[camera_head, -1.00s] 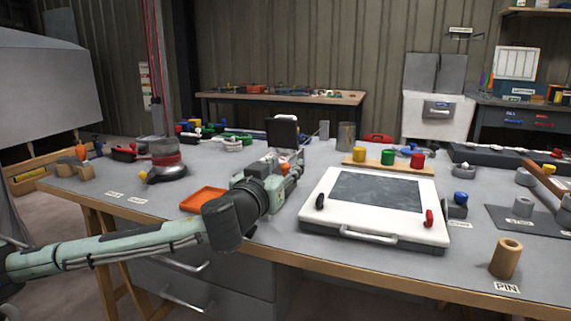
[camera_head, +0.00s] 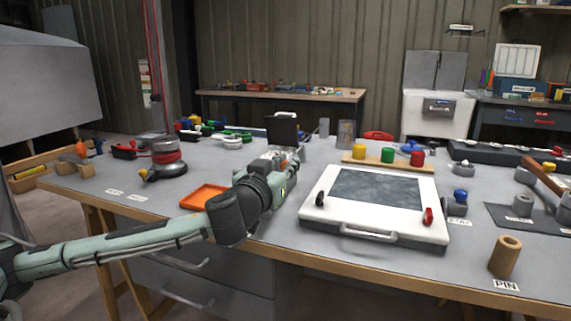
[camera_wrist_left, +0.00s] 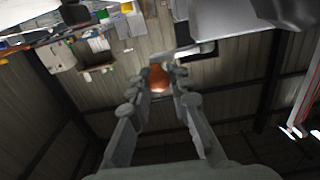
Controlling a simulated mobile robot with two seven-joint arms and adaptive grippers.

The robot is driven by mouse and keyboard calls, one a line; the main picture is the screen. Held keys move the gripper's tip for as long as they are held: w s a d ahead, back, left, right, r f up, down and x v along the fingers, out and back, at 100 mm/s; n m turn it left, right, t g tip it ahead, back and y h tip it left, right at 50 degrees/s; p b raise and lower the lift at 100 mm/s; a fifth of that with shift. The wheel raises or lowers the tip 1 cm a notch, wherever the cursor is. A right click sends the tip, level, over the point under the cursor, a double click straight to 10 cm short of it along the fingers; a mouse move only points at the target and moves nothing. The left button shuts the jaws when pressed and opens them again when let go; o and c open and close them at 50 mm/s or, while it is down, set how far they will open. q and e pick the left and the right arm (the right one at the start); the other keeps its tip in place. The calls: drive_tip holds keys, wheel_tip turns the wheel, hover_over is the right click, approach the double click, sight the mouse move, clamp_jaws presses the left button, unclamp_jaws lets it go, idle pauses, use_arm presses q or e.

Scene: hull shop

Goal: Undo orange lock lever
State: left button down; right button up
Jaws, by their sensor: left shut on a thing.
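My left gripper (camera_head: 283,158) reaches from the left over the bench, in front of a small dark upright panel (camera_head: 282,129). The left wrist view shows its two fingers (camera_wrist_left: 160,84) closed around a rounded orange piece (camera_wrist_left: 158,78), which looks like the knob of the orange lock lever. A pale grey bar (camera_wrist_left: 182,50) lies just beyond the fingertips. In the head view my wrist and fingers hide most of the lever and its mount. How far the lever is turned cannot be told. My right gripper is in neither view.
An orange tray (camera_head: 204,196) lies left of my forearm. A white case (camera_head: 327,213) with a dark window stands close on the right. Red, green and yellow pegs (camera_head: 388,155) stand on a strip behind it. A round grey device (camera_head: 166,160) sits at the left.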

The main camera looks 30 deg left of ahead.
use_arm(q)
drive_tip(key=shift+w+y, duration=0.1)
drive_tip(key=shift+y, duration=0.2)
drive_tip(key=shift+w+a+n+g+y+b, duration=0.45)
drive_tip(key=shift+w+n+g+y+b, duration=0.35)
drive_tip(key=shift+n+g+y, duration=1.1)
drive_tip(key=shift+w+a+n+g+y+b, duration=0.45)
drive_tip(key=shift+n+g+y+b, duration=0.5)
drive_tip(key=shift+n+g+y, duration=0.95)
drive_tip(key=shift+w+a+n+g+y+b, duration=0.4)
drive_tip(key=shift+w+n+g+y+b, duration=0.4)
drive_tip(key=shift+n+g+y, duration=1.1)
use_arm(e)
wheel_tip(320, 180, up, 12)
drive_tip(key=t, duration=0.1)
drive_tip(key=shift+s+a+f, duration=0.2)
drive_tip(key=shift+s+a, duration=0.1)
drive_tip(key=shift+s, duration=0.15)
use_arm(q)
drive_tip(key=shift+s, duration=0.15)
drive_tip(key=c, duration=1.4)
unclamp_jaws()
drive_tip(key=v, duration=1.2)
drive_tip(key=shift+f, duration=0.3)
